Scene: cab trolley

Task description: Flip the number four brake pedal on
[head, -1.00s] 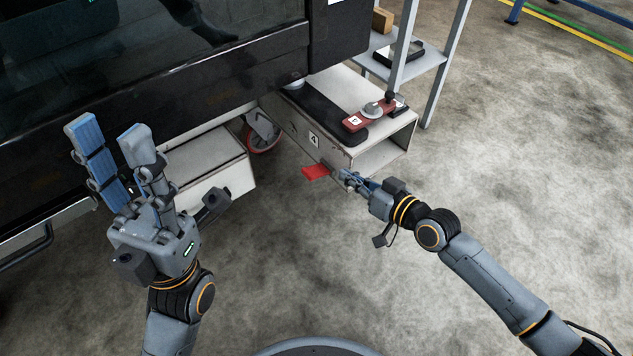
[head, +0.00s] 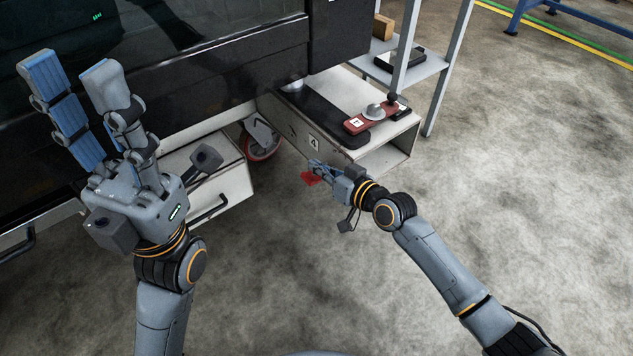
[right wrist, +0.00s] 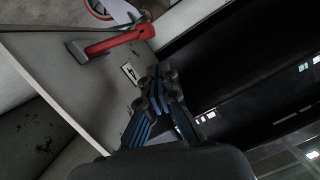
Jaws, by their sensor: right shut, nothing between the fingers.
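The red brake pedal (head: 311,179) shows beside the low grey box, below the number 4 label (head: 314,142). In the right wrist view the red pedal (right wrist: 108,42) is a bar with a flat grey end, near the number 4 plate (right wrist: 129,73). My right gripper (head: 315,166) is shut and empty. It overlaps the pedal in the head view and hides part of it; I cannot tell whether they touch. In the right wrist view its fingertips (right wrist: 157,78) are beside the plate, apart from the red bar. My left gripper (head: 69,66) is open and empty, far left.
A red handle with a number plate (head: 365,121) lies on the box top beside a black pad (head: 320,115). A caster wheel (head: 262,140) and a white drawer (head: 222,180) are to the left. A shelf stand (head: 425,65) rises behind. The floor at right is clear.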

